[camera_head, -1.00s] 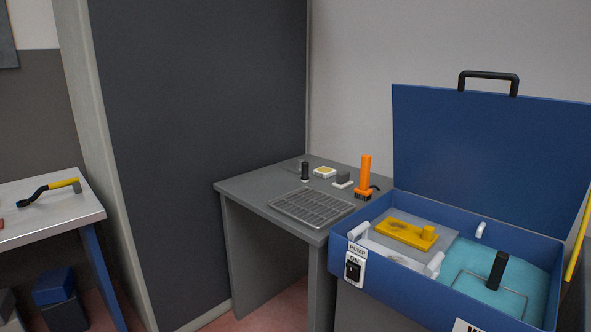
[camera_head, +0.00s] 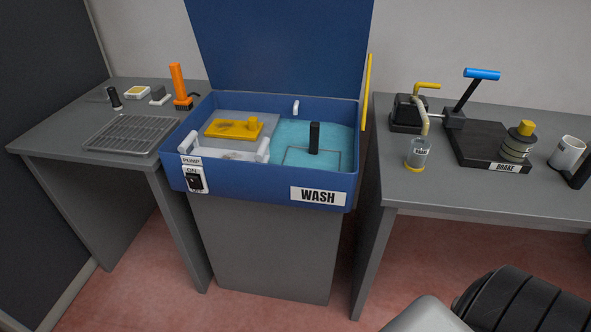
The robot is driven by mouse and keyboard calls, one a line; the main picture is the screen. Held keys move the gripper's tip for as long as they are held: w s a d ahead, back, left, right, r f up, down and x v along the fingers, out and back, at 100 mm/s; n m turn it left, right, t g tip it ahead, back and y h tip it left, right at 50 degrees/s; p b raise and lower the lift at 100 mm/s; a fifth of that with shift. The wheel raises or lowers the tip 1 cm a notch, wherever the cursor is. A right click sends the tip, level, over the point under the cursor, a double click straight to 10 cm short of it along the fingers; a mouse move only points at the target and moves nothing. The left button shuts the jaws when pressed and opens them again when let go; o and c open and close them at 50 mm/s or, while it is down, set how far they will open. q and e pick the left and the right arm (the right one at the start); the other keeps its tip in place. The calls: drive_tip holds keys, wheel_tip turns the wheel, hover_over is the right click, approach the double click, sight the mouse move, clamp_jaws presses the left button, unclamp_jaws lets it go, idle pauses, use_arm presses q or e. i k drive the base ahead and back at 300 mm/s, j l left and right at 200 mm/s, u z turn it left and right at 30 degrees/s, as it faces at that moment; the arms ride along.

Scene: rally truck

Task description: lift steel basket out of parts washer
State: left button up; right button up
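The blue parts washer (camera_head: 250,190) stands in the middle with its lid (camera_head: 280,45) raised. Its right half holds blue liquid (camera_head: 285,132). A thin wire rim (camera_head: 300,149) shows at the liquid, with an upright black grip (camera_head: 314,138) beside it; this looks like the steel basket, mostly under the surface. What lies inside it is hidden. In the left half a yellow piece (camera_head: 235,128) lies on a grey shelf, with white bars (camera_head: 263,149) near its front corners. Neither of my grippers is in view.
A grey table at left holds a wire drain rack (camera_head: 130,134), an orange brush (camera_head: 180,88) and small items. The right bench (camera_head: 450,202) carries a jar (camera_head: 418,155), a brake unit (camera_head: 480,146) and a mug (camera_head: 566,152). A dark ribbed object (camera_head: 525,300) is at lower right.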

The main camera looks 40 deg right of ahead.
sight(314, 131)
drive_tip(key=z, duration=1.25)
